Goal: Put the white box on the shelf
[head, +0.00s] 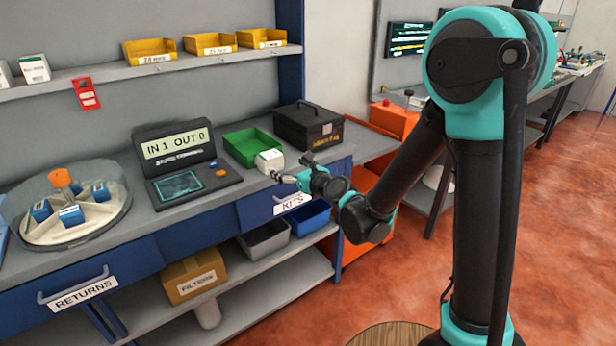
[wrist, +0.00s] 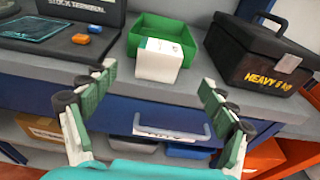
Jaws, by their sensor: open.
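The white box (head: 269,160) stands on the counter at the front of the green tray. In the wrist view the white box (wrist: 160,60) is upright, ahead of and between my fingers. My gripper (head: 288,177) is at the counter's front edge, just in front of the box. In the wrist view my gripper (wrist: 160,97) is open and empty, with its fingers apart on either side. The shelf (head: 110,73) runs along the wall above the counter. It holds several yellow bins (head: 210,44) and a white box (head: 35,68) at the left.
The green tray (head: 246,142) is right behind the box. A black toolbox (head: 308,126) stands to its right and a stock terminal (head: 180,165) to its left. A round clear-covered dispenser (head: 70,205) is further left. The KITS drawer (head: 290,200) handle is below the gripper.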

